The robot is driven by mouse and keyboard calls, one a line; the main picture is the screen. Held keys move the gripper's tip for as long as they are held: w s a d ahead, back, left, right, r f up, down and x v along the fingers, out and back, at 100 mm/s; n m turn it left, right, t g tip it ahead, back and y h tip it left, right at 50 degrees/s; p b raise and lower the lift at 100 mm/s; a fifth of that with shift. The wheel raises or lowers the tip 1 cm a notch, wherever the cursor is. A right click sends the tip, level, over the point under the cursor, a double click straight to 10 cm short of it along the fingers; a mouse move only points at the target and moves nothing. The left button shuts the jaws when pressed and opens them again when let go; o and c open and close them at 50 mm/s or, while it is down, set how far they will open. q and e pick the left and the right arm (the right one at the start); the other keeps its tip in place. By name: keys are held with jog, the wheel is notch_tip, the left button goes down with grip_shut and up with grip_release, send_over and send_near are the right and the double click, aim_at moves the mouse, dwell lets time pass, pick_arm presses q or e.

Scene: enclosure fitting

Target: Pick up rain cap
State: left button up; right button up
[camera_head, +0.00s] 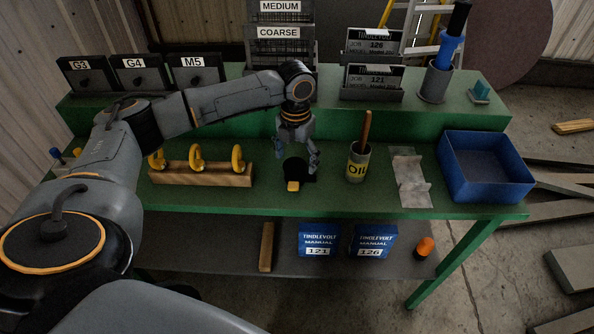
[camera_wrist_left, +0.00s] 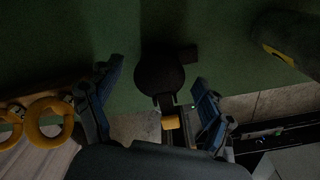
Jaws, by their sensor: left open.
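A dark round part with a yellow tab, which looks like the rain cap (camera_head: 297,168), lies on the green bench top near its front edge. In the left wrist view the dark disc (camera_wrist_left: 160,72) shows between the fingers, with its tab towards me. My left gripper (camera_head: 300,152) points down just above it in the head view. Its fingers stand wide apart in the left wrist view (camera_wrist_left: 153,100), one on each side, with nothing between them gripped. Whether a finger touches the part I cannot tell. My right gripper is not in view.
A wooden block with yellow rings (camera_head: 200,178) stands left of the gripper. Labelled bins (camera_head: 195,72) line the raised back shelf.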

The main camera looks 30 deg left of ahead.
aim_at(295, 165)
pick_arm(q)
jog(key=f, duration=0.2)
jog(key=f+p, duration=0.1)
jog(key=shift+s+f, duration=0.2)
jog(key=shift+s, duration=0.1)
jog(key=shift+f, duration=0.2)
jog(key=shift+d, duration=0.1)
jog(key=c, duration=1.3)
jog(key=shift+c, duration=0.7)
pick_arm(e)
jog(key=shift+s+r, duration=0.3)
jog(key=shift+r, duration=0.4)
pick_arm(q)
jog(key=shift+r, duration=0.15)
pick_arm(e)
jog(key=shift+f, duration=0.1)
